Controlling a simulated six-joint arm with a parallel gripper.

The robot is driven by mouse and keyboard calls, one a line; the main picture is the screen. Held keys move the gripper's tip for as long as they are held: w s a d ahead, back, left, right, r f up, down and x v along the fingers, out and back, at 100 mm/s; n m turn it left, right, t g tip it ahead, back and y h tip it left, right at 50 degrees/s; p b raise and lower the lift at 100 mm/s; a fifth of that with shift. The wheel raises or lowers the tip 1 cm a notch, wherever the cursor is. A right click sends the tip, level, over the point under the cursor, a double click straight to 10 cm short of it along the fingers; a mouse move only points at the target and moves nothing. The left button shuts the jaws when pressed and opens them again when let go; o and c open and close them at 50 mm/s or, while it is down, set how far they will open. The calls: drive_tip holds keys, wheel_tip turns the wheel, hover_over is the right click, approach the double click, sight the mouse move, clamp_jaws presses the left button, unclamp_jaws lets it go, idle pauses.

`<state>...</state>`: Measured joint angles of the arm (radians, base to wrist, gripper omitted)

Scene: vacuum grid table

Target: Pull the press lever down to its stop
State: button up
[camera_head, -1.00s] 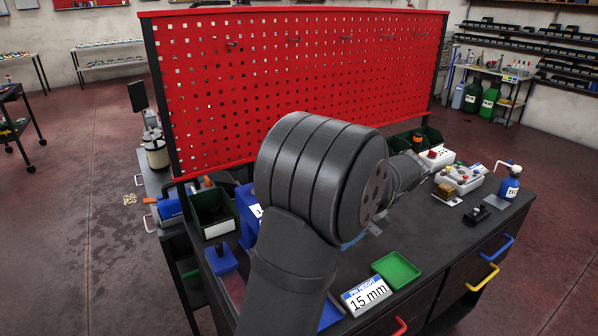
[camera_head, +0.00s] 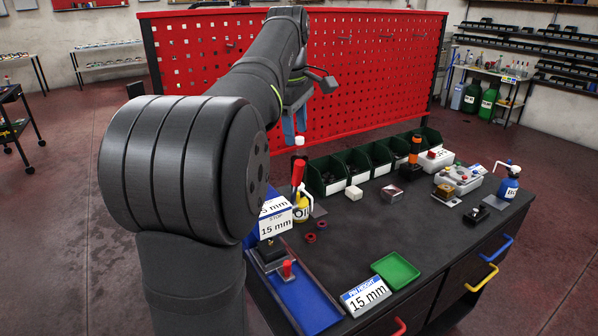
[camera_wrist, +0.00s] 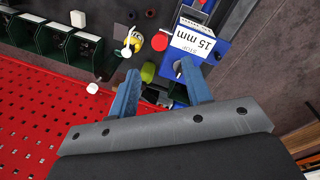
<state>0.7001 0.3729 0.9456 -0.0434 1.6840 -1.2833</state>
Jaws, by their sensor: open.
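The press is mostly hidden behind my arm in the head view; its white "STOP 15 mm" label (camera_head: 277,220) shows, and the label also appears on the blue press body in the wrist view (camera_wrist: 194,38). A red grip (camera_head: 298,172), apparently the lever's handle, stands up and slightly tilted beside the label. My gripper (camera_head: 295,135) is open, its blue fingers pointing down above the red grip in the picture. I cannot tell any contact.
A yellow oil can (camera_head: 301,209) stands close to the press. Green bins (camera_head: 328,176) line the back. A blue tray (camera_head: 310,307), a "15 mm" pin height sign (camera_head: 366,296) and a green tray (camera_head: 396,270) lie in front. The middle tabletop is clear.

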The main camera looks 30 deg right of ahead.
sight(299, 171)
drive_tip(key=f, duration=0.4)
drive_tip(key=d+f, duration=0.1)
drive_tip(key=f, duration=0.3)
drive_tip(key=w+f, duration=0.1)
drive_tip(key=f, duration=0.3)
drive_tip(key=shift+d+f, duration=0.15)
drive_tip(key=shift+d, duration=0.1)
clamp_jaws()
